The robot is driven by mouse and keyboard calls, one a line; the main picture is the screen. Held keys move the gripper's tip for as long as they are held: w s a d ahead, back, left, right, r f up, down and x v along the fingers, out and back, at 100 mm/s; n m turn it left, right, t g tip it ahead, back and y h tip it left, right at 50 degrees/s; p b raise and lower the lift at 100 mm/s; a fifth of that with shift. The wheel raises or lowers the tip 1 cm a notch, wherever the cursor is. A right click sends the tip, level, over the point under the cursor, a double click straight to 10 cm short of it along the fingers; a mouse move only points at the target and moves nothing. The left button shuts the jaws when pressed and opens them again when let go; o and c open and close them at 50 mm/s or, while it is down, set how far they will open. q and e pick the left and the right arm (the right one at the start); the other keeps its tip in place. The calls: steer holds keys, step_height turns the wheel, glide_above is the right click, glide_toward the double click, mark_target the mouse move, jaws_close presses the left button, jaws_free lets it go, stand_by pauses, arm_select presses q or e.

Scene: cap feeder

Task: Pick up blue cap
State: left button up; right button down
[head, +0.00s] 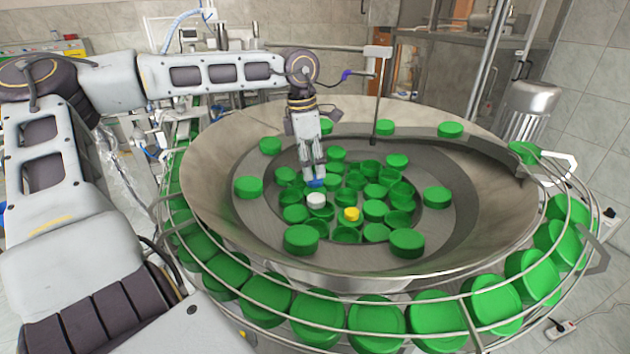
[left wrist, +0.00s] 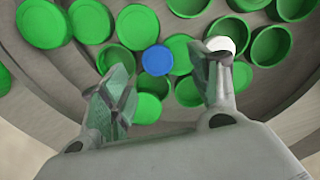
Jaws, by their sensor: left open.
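The blue cap (left wrist: 157,60) lies among green caps in the bowl. In the left wrist view it sits between and just beyond the two open fingers. In the head view only a bit of the blue cap (head: 316,183) shows under my left gripper (head: 314,174). My left gripper points down into the bowl and is open; its fingers also show in the left wrist view (left wrist: 168,85). Nothing is held in it. I cannot tell the exact gap between fingertips and cap. My right gripper is not in view.
A white cap (head: 316,200) lies close beside the blue one, and a yellow cap (head: 351,214) is nearer the front. Several green caps (head: 375,209) crowd the metal bowl (head: 225,150). A railed track of green caps (head: 375,322) rings it. A thin post (head: 377,100) stands behind.

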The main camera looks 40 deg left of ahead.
mark_target(315, 178)
arm_select(q)
steer(key=shift+w+d+f+p, duration=0.1)
steer(key=shift+w+f+p, duration=0.1)
steer(key=shift+f, duration=0.75)
steer(key=shift+w+d+f+p, duration=0.1)
steer(key=shift+w+f+p, duration=0.1)
steer(key=shift+f, duration=0.75)
steer(key=c, duration=0.8)
